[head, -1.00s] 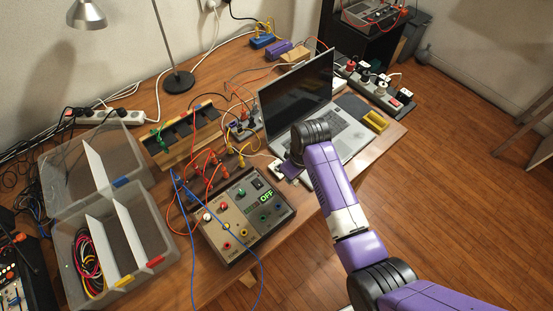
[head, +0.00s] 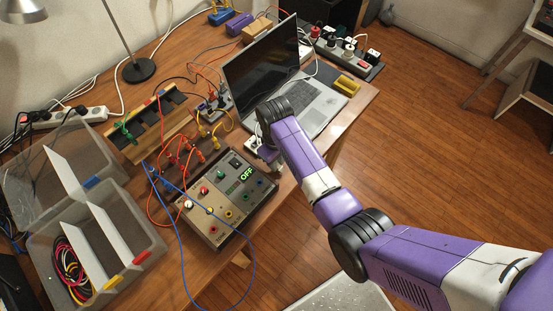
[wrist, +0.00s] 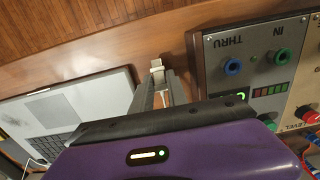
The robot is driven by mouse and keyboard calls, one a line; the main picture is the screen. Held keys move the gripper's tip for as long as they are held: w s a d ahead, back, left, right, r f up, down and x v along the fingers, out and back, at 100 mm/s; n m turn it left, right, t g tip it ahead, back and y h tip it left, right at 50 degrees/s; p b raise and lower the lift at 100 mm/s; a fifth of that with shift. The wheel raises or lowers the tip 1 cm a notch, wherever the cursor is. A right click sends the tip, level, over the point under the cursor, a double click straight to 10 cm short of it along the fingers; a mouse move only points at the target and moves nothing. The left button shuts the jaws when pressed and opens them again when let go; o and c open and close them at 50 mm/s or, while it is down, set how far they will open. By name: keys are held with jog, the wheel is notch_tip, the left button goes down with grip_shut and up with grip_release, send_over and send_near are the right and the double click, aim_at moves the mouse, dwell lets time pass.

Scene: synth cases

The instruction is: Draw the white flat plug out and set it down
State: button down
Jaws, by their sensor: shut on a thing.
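The white flat plug (wrist: 157,65) shows in the wrist view as a small pale block at my fingertips. My gripper (wrist: 157,78) is shut on it, with a pale strand between the fingers. Bare wooden table surface shows around the plug; whether it touches anything is unclear. In the head view my gripper (head: 268,155) is beside the laptop's near corner, mostly hidden behind my arm, and the plug cannot be made out there. The laptop (head: 312,103) stands open; it also shows in the wrist view (wrist: 62,112).
The panel box with an OFF display (head: 228,200) is close by my gripper, with several leads. A small white piece (head: 252,143) lies between them. A power strip (head: 345,55) and a yellow object (head: 346,83) are beyond the laptop. Clear plastic bins (head: 95,240) stand at left.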

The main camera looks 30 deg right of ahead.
jog(key=shift+f, duration=0.5)
jog(key=c, duration=1.2)
grip_release()
jog(key=shift+c, duration=0.2)
jog(key=shift+r, duration=0.1)
jog(key=shift+w+r+b, duration=0.1)
jog(key=shift+r+b, duration=0.3)
jog(key=shift+r, duration=3.5)
